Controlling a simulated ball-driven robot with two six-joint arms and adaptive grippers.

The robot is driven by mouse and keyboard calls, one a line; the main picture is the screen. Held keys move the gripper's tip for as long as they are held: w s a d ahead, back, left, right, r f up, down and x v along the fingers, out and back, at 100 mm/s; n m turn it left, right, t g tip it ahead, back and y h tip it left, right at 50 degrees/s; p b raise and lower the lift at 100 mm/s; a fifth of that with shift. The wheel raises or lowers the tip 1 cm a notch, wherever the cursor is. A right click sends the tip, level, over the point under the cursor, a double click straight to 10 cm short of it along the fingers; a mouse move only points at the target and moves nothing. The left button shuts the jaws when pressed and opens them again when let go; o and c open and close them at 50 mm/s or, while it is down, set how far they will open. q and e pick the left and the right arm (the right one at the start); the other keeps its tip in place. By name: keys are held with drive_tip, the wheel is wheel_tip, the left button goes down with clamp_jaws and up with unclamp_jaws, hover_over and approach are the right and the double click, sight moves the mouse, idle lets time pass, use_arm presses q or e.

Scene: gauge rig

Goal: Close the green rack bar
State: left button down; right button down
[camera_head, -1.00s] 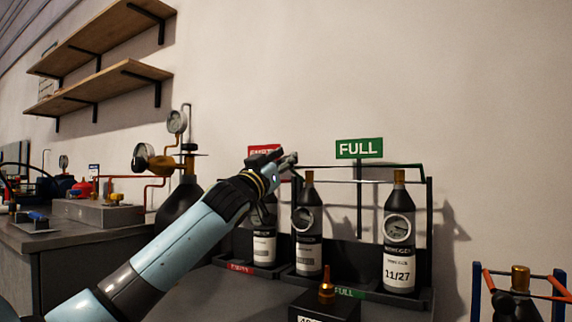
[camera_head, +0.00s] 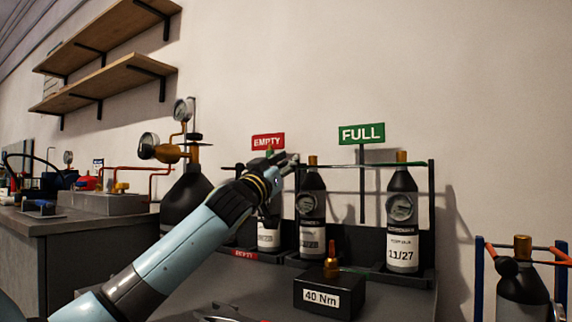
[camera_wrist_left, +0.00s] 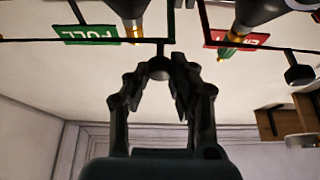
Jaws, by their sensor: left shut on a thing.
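The green rack bar (camera_head: 375,164) runs across the top front of the rack under the green FULL sign (camera_head: 361,133), spanning between its posts and passing in front of the cylinder necks. In the left wrist view, which is upside down, the bar (camera_wrist_left: 60,40) is a dark line with a round knob (camera_wrist_left: 159,68) on a short stem. My left gripper (camera_head: 289,160) is at the bar's left end. In the wrist view its fingertips (camera_wrist_left: 178,72) are closed around or against the knob. Whether the bar's end is seated cannot be seen. My right gripper is not in view.
Two black cylinders (camera_head: 403,205) (camera_head: 312,210) stand in the FULL bay. Left of it is the EMPTY bay with a red sign (camera_head: 268,142). A black 40 Nm box (camera_head: 330,295) sits in front. Another rack with blue posts (camera_head: 479,280) stands right.

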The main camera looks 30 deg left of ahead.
use_arm(q)
drive_tip(key=shift+w+f, duration=0.1)
drive_tip(key=shift+f, duration=0.45)
drive_tip(key=c, duration=1.2)
unclamp_jaws()
drive_tip(key=shift+c, duration=0.2)
drive_tip(key=shift+o, duration=0.7)
drive_tip(key=shift+r, duration=0.25)
drive_tip(key=v, duration=1.2)
drive_tip(key=shift+r, duration=0.1)
